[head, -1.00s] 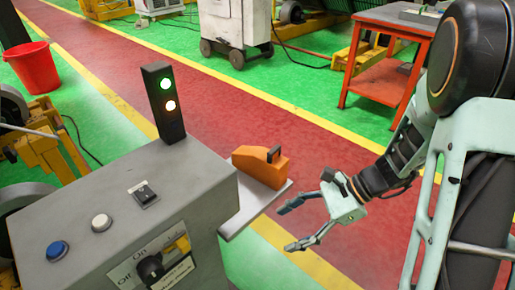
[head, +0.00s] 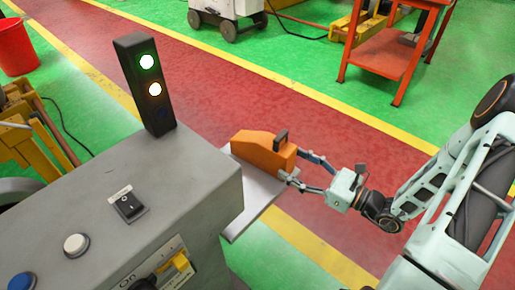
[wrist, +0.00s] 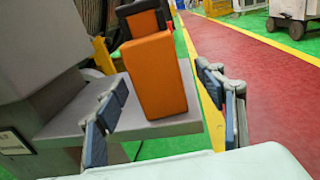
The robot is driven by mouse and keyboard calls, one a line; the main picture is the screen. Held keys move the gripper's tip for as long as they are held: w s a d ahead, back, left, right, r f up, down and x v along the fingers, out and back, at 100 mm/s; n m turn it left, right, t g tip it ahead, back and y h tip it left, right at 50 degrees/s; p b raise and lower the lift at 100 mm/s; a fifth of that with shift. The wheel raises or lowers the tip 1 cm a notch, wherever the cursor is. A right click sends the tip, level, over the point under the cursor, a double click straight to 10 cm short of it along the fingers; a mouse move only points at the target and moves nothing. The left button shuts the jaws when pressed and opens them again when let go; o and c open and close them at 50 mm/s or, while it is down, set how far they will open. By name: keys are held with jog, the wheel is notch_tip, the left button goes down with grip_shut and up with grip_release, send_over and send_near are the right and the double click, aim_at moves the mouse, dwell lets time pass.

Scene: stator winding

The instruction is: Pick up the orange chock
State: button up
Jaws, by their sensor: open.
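The orange chock (head: 262,151) is a wedge-like block with a dark handle on top. It sits on a grey shelf (head: 248,203) at the side of the grey control cabinet. In the wrist view the chock (wrist: 156,78) stands upright between my two fingers, with its dark handle behind. My gripper (head: 303,169) is open at the right end of the chock, fingers pointing left toward it. In the wrist view my gripper (wrist: 165,118) has one finger on each side of the chock, with a gap on the right. Contact on the left cannot be told.
The grey cabinet (head: 150,185) stands left of the shelf, with a signal light tower (head: 146,84), buttons and a rotary switch. A red bin (head: 15,47) is at far left. An orange-red table (head: 385,54) stands at the back. The red walkway is clear.

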aim_at(264, 147)
jog(key=b+x, duration=0.1)
jog(key=x, duration=0.3)
jog(key=shift+w+a, duration=0.15)
jog(key=shift+a, duration=0.2)
jog(key=x, duration=0.2)
jog(key=b+x, duration=0.1)
jog(key=r+x, duration=0.1)
jog(key=x, duration=0.1)
jog(key=shift+a+b, duration=0.3)
jog(key=shift+a, duration=0.05)
jog(key=c, duration=1.3)
jog(key=shift+c, duration=0.4)
jog(key=shift+r, duration=0.1)
